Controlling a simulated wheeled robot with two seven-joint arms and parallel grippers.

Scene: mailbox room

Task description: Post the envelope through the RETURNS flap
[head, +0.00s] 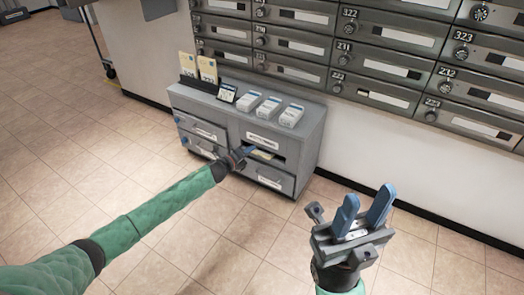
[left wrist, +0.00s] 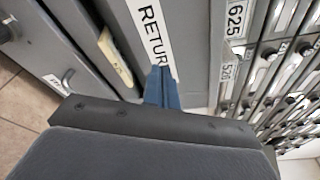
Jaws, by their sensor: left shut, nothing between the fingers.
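The RETURNS label shows in part in the left wrist view (left wrist: 153,30). In the head view a white label (head: 262,141), too small to read, sits above a slot on the grey cabinet. A cream envelope (head: 262,154) lies in this slot; its edge also shows in the left wrist view (left wrist: 114,60), partly hidden inside. My left gripper (head: 249,151) is shut and empty at the slot's left side. Its blue fingers (left wrist: 162,88) are beside the envelope, in front of the label. My right gripper (head: 367,205) is open and empty, right of the cabinet.
The grey cabinet (head: 222,102) has other handled fronts. Numbered metal mailboxes (head: 340,50) cover the wall behind. The tiled floor (head: 90,170) in front is clear.

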